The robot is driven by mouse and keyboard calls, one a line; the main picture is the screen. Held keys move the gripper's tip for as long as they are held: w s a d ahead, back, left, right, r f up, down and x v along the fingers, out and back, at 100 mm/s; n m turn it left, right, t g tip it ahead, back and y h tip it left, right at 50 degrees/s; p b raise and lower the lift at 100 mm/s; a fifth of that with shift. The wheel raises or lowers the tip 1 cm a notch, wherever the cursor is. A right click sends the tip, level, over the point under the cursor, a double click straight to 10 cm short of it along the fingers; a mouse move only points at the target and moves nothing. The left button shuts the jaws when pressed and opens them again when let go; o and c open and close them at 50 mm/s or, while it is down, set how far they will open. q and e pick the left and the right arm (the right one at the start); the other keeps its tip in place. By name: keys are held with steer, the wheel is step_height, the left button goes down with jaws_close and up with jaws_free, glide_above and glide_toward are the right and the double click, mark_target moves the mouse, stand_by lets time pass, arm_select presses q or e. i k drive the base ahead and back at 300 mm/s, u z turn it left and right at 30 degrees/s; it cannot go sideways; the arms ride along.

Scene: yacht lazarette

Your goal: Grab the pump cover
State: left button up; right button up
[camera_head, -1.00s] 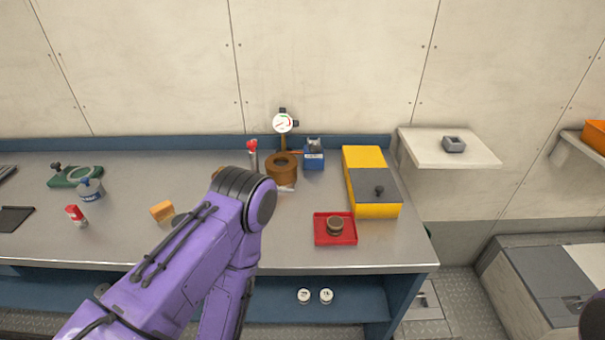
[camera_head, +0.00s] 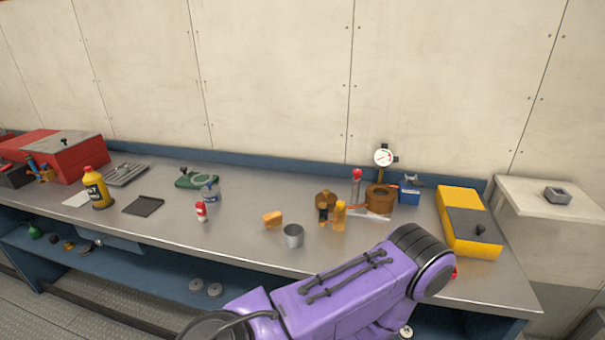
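I cannot tell for sure which thing is the pump cover. Candidates on the metal workbench (camera_head: 255,245) include a brown ring-shaped part (camera_head: 380,198) at the back right, a small brown and yellow part group (camera_head: 328,208) to its left, and a green rounded part (camera_head: 196,180) further left. Neither gripper shows. The red tray is almost fully hidden behind my arm.
A yellow box with a grey lid (camera_head: 470,232) stands at the right. A grey cup (camera_head: 293,236), orange block (camera_head: 272,220), red-and-white bottle (camera_head: 201,212), yellow bottle (camera_head: 97,188) and red toolbox (camera_head: 62,155) stand along the bench. A dial gauge (camera_head: 384,157) rises at the back.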

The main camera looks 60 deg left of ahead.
mark_target(326, 195)
steer(key=k, duration=0.4)
steer(key=u, duration=0.9)
